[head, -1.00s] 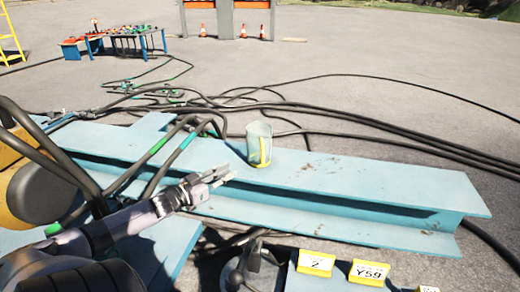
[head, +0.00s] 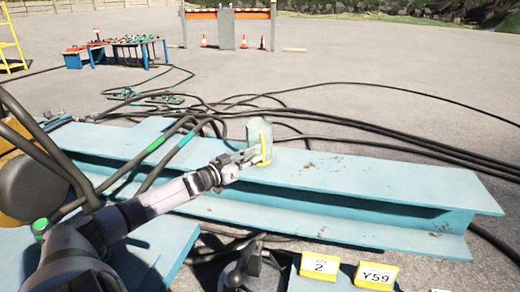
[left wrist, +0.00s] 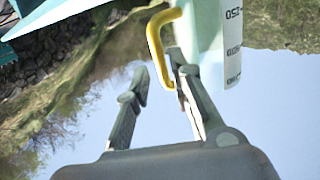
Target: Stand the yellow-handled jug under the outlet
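The jug (head: 256,132) is pale and translucent with a yellow handle (head: 265,150). It stands upright on the flat top of a light-blue steel beam. My left gripper (head: 250,157) is at the jug's handle side. In the left wrist view the jug (left wrist: 208,35) shows printed scale marks. There my left gripper (left wrist: 158,72) is open, with the yellow handle (left wrist: 155,45) between its two fingers. One finger lies in or close to the gap between handle and jug body; contact cannot be told. I cannot make out an outlet. My right gripper is not in view.
The light-blue beam (head: 370,185) runs across the middle, with free room right of the jug. Black cables (head: 330,142) lie behind it and cross its left part. Yellow labels (head: 319,265) stand at the front. A blue table (head: 117,52) stands far left.

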